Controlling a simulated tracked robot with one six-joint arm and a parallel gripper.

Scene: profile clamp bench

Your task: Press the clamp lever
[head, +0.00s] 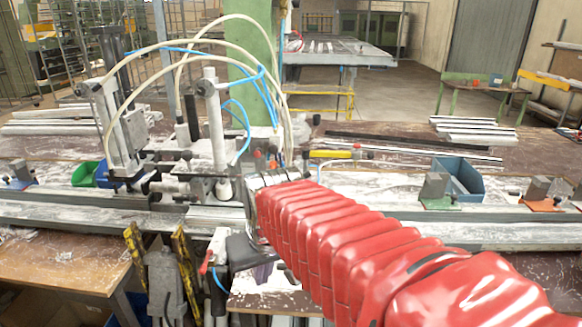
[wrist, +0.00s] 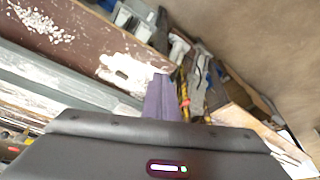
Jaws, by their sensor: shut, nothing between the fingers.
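My red-sleeved arm reaches in from the lower right of the head view. My gripper (head: 262,276) hangs at its end, in front of the bench rail, pointing down. In the wrist view my gripper (wrist: 158,82) shows as dark purple fingers held together, with nothing between them. A small red-tipped lever (head: 205,262) stands just left of my gripper in the head view, by a blue hose. Other red-tipped handles (head: 272,163) stand behind my wrist by the clamp unit (head: 215,150). I cannot tell which of these is the clamp lever. I see no contact between gripper and lever.
Yellow-handled tools (head: 185,268) hang at the front. Hoses arch over the clamp unit.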

